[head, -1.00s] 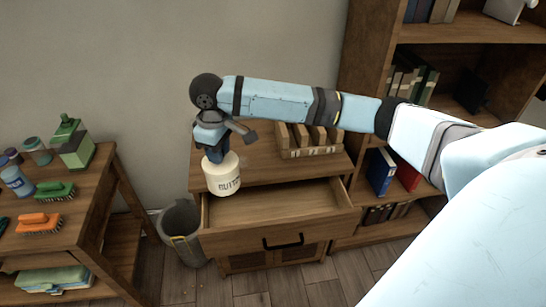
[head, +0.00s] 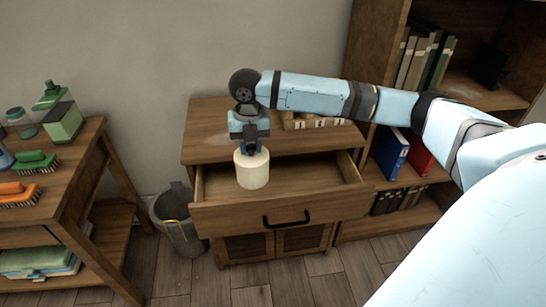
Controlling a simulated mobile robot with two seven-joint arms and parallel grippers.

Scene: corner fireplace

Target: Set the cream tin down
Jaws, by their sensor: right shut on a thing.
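The cream tin (head: 252,171) is a short pale cylinder, seen in the middle of the head view. My right gripper (head: 250,150) is above it, pointing down and shut on its top. My left gripper is not in view.
The cabinet top (head: 210,140) carries a wooden holder with labelled parts (head: 315,124), partly behind my arm. A grey bin (head: 178,222) stands left of the cabinet. A shelf with brushes (head: 35,160) is at far left, a bookcase (head: 385,50) at right. The drawer's right part is empty.

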